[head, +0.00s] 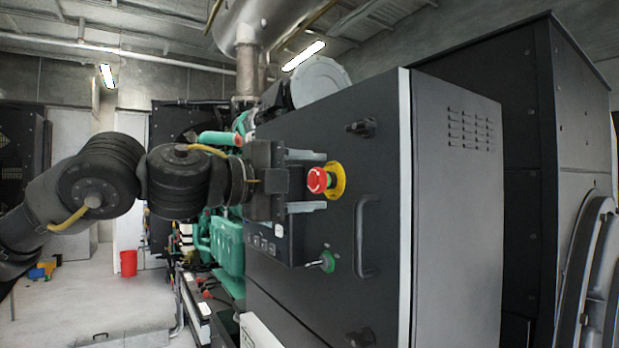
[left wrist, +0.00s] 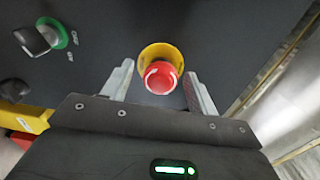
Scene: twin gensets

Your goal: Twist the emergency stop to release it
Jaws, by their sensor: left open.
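The emergency stop (head: 318,180) is a red mushroom button with white arrow marks on a yellow round base (head: 338,181), on the dark front of the control cabinet. My left gripper (head: 307,181) is open in front of it, one finger above and one below the button's level. In the left wrist view the red button (left wrist: 161,77) stands between the two open fingers (left wrist: 160,88), with gaps on both sides. I cannot tell how far the fingertips reach along the button. My right gripper is not in view.
A black door handle (head: 366,236) stands to the right. The green engine (head: 228,245) lies behind my gripper. A red bucket (head: 128,262) stands on the floor.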

